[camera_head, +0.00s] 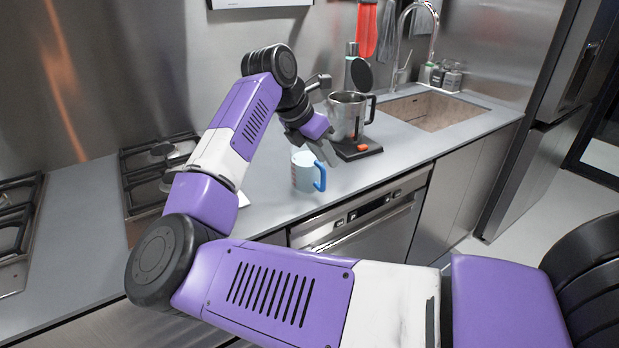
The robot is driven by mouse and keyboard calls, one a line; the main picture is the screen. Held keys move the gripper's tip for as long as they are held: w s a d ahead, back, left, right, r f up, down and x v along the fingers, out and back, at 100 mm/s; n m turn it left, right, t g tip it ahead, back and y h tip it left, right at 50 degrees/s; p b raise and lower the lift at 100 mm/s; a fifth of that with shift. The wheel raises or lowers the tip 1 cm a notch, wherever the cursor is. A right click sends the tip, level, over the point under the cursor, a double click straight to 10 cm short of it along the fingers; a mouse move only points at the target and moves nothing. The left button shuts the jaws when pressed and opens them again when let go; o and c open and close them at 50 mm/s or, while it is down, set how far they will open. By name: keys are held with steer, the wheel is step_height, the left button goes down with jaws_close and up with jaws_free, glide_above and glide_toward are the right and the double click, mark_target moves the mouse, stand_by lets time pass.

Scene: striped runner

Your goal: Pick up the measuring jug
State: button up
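The measuring jug (305,177) looks like a pale, light-blue cup with red markings and a bright blue handle on its right side. It stands upright on the grey counter near the front edge. My gripper (312,147) is just above and behind the jug's rim, pointing down. Its grey fingers appear spread apart with nothing between them. Part of the jug's rim lies close to the fingers in the picture, and I cannot tell whether they touch.
A steel blender-like appliance (347,112) on a dark base (360,151) stands close behind and right of the jug. A sink (435,110) with a tap (403,50) is further right. Gas hobs (160,160) are left. Counter right of the jug is clear.

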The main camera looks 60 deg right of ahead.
mark_target(323, 185)
steer(key=shift+t+y, duration=0.6)
steer(key=shift+t, duration=0.1)
steer(key=d+f, duration=0.1)
steer(key=f, duration=0.6)
steer(key=w+d+f+p, duration=0.1)
steer(key=f, duration=0.3)
steer(key=shift+w+d, duration=0.1)
steer(key=shift+d, duration=0.2)
jaws_close()
steer(key=shift+r, duration=0.1)
stand_by(0.5)
